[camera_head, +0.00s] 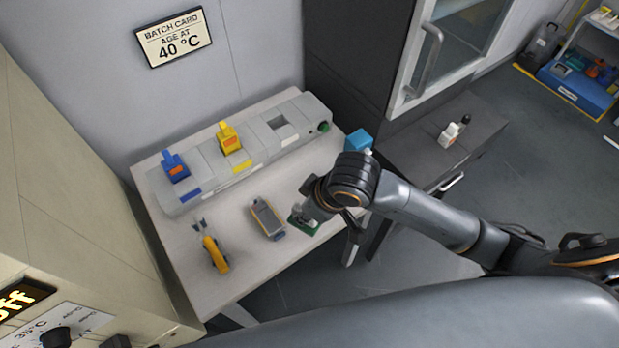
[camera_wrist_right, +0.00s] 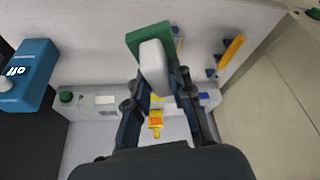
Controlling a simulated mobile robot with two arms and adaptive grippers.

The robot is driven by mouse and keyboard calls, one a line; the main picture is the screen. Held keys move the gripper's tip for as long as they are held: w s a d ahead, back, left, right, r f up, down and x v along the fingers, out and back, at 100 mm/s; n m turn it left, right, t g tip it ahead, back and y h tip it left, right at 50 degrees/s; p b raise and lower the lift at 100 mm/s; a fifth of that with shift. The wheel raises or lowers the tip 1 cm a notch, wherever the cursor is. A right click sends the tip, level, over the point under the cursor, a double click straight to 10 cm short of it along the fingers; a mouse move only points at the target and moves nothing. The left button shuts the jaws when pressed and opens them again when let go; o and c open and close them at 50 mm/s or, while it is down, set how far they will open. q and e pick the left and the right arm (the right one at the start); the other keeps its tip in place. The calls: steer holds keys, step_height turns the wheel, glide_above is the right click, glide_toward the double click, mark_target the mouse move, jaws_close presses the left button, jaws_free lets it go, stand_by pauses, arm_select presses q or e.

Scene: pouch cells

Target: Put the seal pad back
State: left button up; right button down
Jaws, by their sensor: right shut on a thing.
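The seal pad, a green plate with a pale grey block handle, is in my right gripper. In the head view its green edge (camera_head: 303,225) shows below my right gripper (camera_head: 308,208), over the front right of the table. In the right wrist view the green pad (camera_wrist_right: 135,41) and its pale handle (camera_wrist_right: 155,68) are at the tips of my right gripper (camera_wrist_right: 160,85), which is shut on the handle. I cannot tell whether the pad touches the table. My left gripper is not in view.
A grey rack (camera_head: 240,160) along the table's back holds a blue piece (camera_head: 175,167) and a yellow piece (camera_head: 229,139); one recess (camera_head: 283,129) is empty. A grey handheld device (camera_head: 267,218) and a yellow tool (camera_head: 215,255) lie left of the pad. A blue box (camera_head: 358,142) stands right.

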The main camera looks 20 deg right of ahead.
steer(key=w, duration=0.2)
steer(key=shift+w+d+f, duration=0.3)
steer(key=shift+d+f, duration=0.05)
steer(key=w+d+f+p, duration=0.1)
steer(key=w+f, duration=0.1)
steer(key=w, duration=0.1)
steer(key=w+d+f+p, duration=0.1)
steer(key=w+d+f, duration=0.1)
steer(key=w+f, duration=0.1)
steer(key=w+d+f+p, duration=0.1)
steer(key=w+d+f, duration=0.1)
steer(key=w+f, duration=0.1)
steer(key=shift+w+f, duration=0.1)
steer(key=shift+w, duration=0.35)
steer(key=shift+w+d+f, duration=0.15)
steer(key=shift+w+f, duration=0.05)
steer(key=shift+f, duration=0.15)
step_height(320, 180, down, 3)
steer(key=shift+w+f+p, duration=0.15)
steer(key=shift+f+p, duration=0.05)
steer(key=shift+p, duration=0.1)
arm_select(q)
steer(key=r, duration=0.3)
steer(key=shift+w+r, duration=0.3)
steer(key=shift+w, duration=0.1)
arm_select(e)
steer(key=c, duration=1.2)
jaws_free()
